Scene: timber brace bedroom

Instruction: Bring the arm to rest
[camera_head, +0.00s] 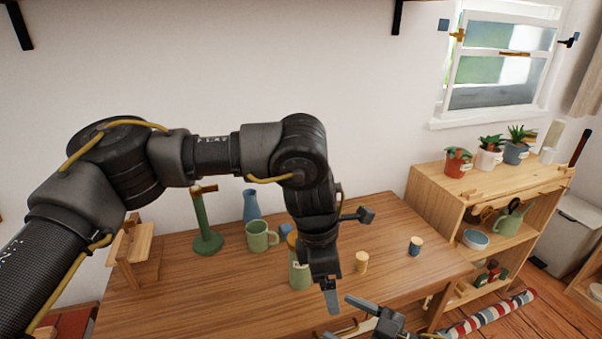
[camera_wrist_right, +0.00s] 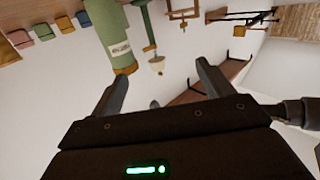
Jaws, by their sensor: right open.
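My left arm comes in from the left and bends down over the table. Its gripper (camera_head: 331,297) points downward in front of a green labelled jar (camera_head: 299,275), partly hiding it; whether its fingers are apart cannot be seen. My right gripper (camera_head: 348,315) is at the bottom edge of the head view, low at the table's front side. In the right wrist view its two fingers (camera_wrist_right: 158,78) are spread apart with nothing between them. The green jar also shows there (camera_wrist_right: 110,35), beyond the fingertips.
The wooden table (camera_head: 200,285) holds a green stand (camera_head: 206,235), a green mug (camera_head: 260,238), a blue vase (camera_head: 251,205), a yellow cup (camera_head: 362,262) and a blue-topped cup (camera_head: 415,246). A shelf (camera_head: 440,190) with potted plants stands right. A striped roll (camera_head: 490,315) lies on the floor.

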